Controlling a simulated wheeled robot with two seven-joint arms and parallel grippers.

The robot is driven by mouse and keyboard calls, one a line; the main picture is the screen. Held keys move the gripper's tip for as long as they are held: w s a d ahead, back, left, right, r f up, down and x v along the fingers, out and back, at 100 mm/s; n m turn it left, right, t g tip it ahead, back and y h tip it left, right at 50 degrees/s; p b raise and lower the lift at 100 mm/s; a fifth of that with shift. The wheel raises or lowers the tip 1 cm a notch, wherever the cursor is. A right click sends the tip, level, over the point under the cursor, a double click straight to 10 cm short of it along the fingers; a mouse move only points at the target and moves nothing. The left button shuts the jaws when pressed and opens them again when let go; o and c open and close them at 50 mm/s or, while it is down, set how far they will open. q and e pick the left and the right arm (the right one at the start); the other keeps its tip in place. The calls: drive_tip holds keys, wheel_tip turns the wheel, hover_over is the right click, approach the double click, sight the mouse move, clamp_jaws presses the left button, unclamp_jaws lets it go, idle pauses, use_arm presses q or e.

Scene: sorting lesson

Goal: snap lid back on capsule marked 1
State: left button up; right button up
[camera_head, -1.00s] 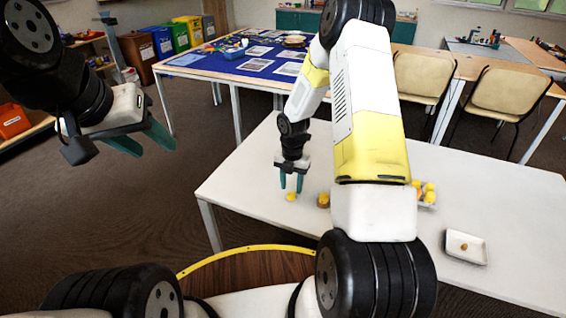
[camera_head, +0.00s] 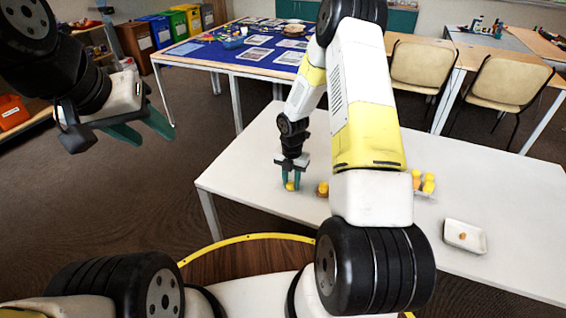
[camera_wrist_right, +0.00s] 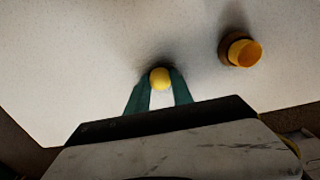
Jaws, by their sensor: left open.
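A small yellow rounded piece, seemingly the lid (camera_head: 290,186), is on the white table near its left end. In the right wrist view the lid (camera_wrist_right: 160,78) lies between the fingertips of my right gripper (camera_wrist_right: 160,92). In the head view my right gripper (camera_head: 290,179) points down with a finger on each side of it; whether they press on it I cannot tell. A brown-orange capsule part with yellow (camera_head: 323,189) stands just right of it, apart; it also shows in the wrist view (camera_wrist_right: 243,52). I see no number. My left gripper (camera_head: 143,126) is open and empty, away from the table.
A holder with several yellow and orange pieces (camera_head: 424,184) stands further right, partly behind my right arm. A white dish (camera_head: 453,245) with a small orange-brown item (camera_head: 462,236) is at the right. The white table (camera_head: 510,215) is otherwise largely clear.

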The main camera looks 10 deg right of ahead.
drive_tip(key=shift+r, duration=0.1)
drive_tip(key=shift+r, duration=3.4)
